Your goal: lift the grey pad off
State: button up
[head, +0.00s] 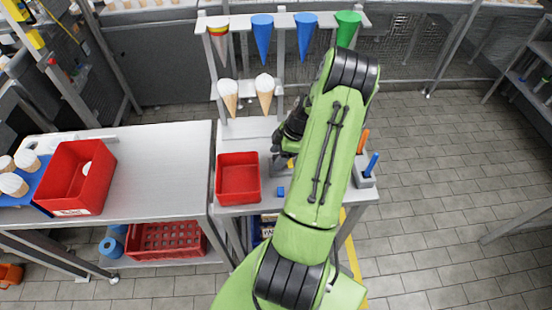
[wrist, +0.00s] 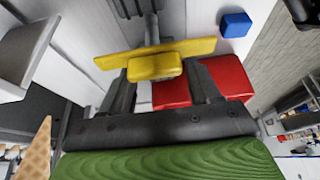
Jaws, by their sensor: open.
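My gripper (head: 283,152) is low over the middle table, partly hidden by my green arm. In the wrist view my gripper (wrist: 157,70) has its two dark fingers apart. A yellow block (wrist: 154,68) shows between the fingertips, in front of a long yellow bar (wrist: 195,48); I cannot tell whether the fingers touch it. Red pieces (wrist: 228,78) show beside and behind the right finger. A dark grey pronged piece (wrist: 133,8) shows at the top edge beyond the bar; I cannot tell whether it is the grey pad. No other grey pad is clear.
A red tray (head: 238,180) stands left of my gripper. A small blue cube (head: 281,191) lies near the table's front; it also shows in the wrist view (wrist: 235,24). A rack (head: 286,20) holding several cones rises behind. A grey holder (head: 364,178) stands at the right edge.

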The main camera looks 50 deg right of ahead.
jog(key=c, duration=1.1)
notch_tip(320, 180, up, 15)
jog(key=p, duration=0.3)
jog(key=shift+p, duration=0.4)
